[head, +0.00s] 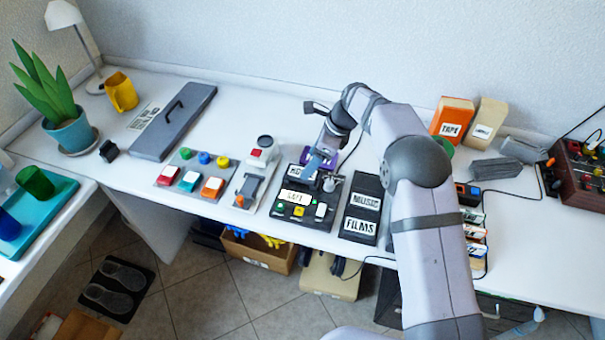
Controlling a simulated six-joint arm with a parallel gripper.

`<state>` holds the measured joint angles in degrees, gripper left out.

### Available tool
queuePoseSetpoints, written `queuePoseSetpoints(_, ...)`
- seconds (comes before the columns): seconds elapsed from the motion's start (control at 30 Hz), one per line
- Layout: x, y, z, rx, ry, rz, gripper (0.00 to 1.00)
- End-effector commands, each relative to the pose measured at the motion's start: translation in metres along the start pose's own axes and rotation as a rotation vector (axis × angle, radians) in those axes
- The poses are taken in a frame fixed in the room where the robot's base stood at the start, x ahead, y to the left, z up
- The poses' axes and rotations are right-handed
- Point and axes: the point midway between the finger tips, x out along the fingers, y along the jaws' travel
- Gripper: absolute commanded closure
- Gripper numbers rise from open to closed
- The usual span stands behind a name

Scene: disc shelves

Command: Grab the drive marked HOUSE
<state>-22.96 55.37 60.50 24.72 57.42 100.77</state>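My gripper (322,172) points down over a dark unit with a row of labelled pieces on the white table, right of the middle. A white label (298,172) just left of my gripper is partly covered; its first letter looks like H, but I cannot read the full word. Below it a pale label (296,198) sits on the same dark unit, its lettering too small to read surely. A purple piece (330,158) shows behind my gripper. The fingertips are too small and covered to tell whether they are open, shut or touching a piece.
A black case (361,214) marked MUSIC and FILMS stands right of the unit, close to my arm. A grey device (250,185) and a panel of coloured buttons (198,176) lie to the left. An orange box (452,118) marked TAPE stands at the back right.

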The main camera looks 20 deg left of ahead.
Motion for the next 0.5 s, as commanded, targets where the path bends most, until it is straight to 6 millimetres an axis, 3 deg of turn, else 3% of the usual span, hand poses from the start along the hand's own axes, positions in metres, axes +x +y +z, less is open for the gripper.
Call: queuePoseSetpoints(0.5,0.050,-0.001,-0.002,0.000,0.000,0.002,0.38)
